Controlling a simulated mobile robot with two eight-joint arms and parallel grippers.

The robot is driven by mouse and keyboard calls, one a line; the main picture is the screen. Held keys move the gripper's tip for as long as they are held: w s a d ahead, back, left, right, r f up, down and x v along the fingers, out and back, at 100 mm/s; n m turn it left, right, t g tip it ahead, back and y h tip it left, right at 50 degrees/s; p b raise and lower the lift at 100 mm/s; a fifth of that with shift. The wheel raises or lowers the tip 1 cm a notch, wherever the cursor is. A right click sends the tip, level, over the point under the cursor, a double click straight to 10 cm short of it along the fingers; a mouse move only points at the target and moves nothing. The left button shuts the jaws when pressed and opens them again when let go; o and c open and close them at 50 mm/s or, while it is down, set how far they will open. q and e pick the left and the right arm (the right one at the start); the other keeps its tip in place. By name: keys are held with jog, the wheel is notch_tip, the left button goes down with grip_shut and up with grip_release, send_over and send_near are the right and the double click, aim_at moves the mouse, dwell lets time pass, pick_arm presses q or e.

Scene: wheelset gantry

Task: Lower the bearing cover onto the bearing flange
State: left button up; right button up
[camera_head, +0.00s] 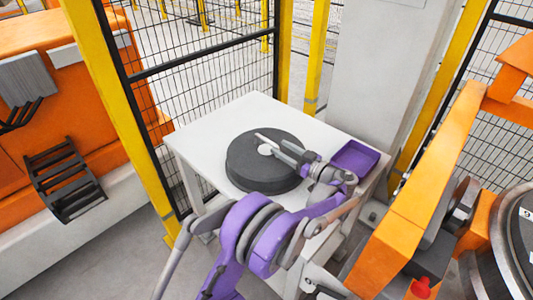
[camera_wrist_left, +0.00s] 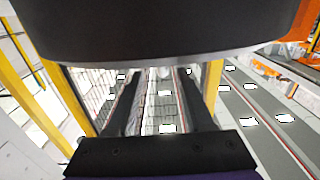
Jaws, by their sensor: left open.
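A thick dark grey round disc, which looks like the bearing cover (camera_head: 247,178), lies flat on the white table. A small pale knob (camera_head: 264,150) shows near its middle. My left gripper (camera_head: 277,147) reaches over the disc from the right, with its fingers close to the knob. Whether they touch it cannot be told. In the left wrist view its two dark fingers (camera_wrist_left: 160,85) are apart with nothing between them, and a dark round edge (camera_wrist_left: 170,30) fills the top. The bearing flange cannot be made out for certain. My right gripper does not show.
The white table (camera_head: 200,140) has free room on its left and back. A purple tray (camera_head: 354,158) sits at its right edge. An orange beam (camera_head: 410,190) and a large round metal part (camera_head: 515,240) stand at right. Mesh fencing (camera_head: 200,75) stands behind the table.

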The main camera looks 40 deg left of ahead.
aim_at(272, 142)
pick_arm(q)
jog(key=a, duration=0.5)
jog(key=shift+r, duration=0.1)
jog(key=shift+d, duration=0.1)
grip_shut()
dwell(1.1)
